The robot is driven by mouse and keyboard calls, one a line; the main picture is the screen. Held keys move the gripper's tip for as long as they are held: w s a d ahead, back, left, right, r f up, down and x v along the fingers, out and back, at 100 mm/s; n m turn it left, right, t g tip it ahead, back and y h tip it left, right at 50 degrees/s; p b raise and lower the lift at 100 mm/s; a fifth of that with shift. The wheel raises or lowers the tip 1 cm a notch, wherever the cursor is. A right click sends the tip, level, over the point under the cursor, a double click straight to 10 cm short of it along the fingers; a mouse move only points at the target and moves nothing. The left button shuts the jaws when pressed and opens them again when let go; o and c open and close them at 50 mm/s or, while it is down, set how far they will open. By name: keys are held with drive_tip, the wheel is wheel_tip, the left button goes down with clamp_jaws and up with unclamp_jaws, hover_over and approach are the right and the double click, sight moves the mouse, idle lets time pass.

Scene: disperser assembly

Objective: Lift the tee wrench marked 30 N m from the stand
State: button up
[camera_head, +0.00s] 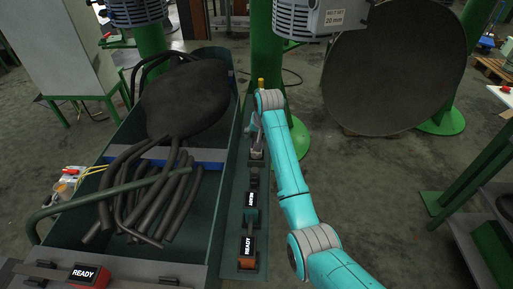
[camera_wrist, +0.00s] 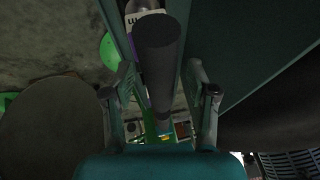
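In the wrist view my gripper (camera_wrist: 160,72) has its two fingers spread. A thick dark grey cylinder (camera_wrist: 157,45), which looks like a wrench part, lies between them with gaps on both sides. In the head view my gripper (camera_head: 256,145) is low over the far part of the narrow green stand (camera_head: 229,235), and the arm hides part of what is there. No 30 N m marking is legible.
A large dark disc (camera_head: 395,68) stands behind right.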

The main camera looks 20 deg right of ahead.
clamp_jaws()
drive_tip(key=shift+r, duration=0.15)
